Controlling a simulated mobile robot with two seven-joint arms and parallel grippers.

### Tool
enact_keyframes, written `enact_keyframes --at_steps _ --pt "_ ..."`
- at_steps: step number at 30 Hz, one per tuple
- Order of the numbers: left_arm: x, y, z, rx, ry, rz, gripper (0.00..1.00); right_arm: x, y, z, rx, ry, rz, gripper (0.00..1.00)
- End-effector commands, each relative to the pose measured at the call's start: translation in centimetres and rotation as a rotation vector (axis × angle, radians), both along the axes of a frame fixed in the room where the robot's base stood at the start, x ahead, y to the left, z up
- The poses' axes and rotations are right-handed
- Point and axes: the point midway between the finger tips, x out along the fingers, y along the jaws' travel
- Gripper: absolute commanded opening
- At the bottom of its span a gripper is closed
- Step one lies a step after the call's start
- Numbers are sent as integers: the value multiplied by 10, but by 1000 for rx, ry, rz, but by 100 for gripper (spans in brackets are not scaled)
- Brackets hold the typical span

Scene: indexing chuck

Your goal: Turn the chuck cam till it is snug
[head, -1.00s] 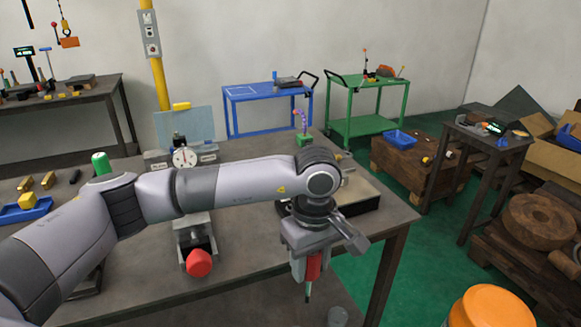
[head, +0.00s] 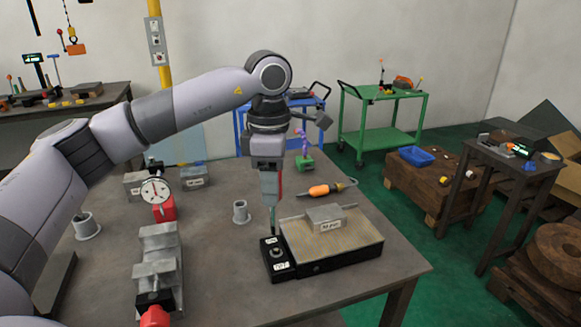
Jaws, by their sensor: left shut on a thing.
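The chuck (head: 345,262) is a flat dark-sided block with a tan top face at the right of the table. On its left end is a black block with a round cam socket (head: 278,253) and two small white labels. My left gripper (head: 268,172) is above this end, pointing down, shut on a red-handled tool (head: 271,187). The tool's thin dark shaft hangs down, its tip near the far part of the black block. I cannot tell whether the tip touches it. My right gripper is out of view.
A labelled grey block (head: 326,219) lies on the chuck. An orange-handled tool (head: 320,190) lies behind it, and a small grey cup (head: 240,212) stands to the left. A vise (head: 158,262) and dial gauge (head: 155,190) are further left. Bare table lies between vise and chuck.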

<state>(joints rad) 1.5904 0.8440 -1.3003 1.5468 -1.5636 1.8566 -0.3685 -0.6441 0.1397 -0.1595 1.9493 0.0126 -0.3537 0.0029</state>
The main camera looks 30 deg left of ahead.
Motion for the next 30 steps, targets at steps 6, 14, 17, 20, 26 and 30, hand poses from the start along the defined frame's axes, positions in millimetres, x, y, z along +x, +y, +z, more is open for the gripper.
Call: enact_keyframes --at_steps 6,14,17,20,26,30 --pt "0 2 -2 0 -1 3 3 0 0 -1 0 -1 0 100" --pt "0 2 -17 0 -1 3 3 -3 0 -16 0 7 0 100" --pt "-1 2 -26 0 -1 3 3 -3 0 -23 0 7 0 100" --pt "-1 2 -34 0 -1 3 3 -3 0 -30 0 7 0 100" --pt "-1 2 -42 0 -1 3 3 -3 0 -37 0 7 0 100" --pt "-1 2 -42 0 -1 3 3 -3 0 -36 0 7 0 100"
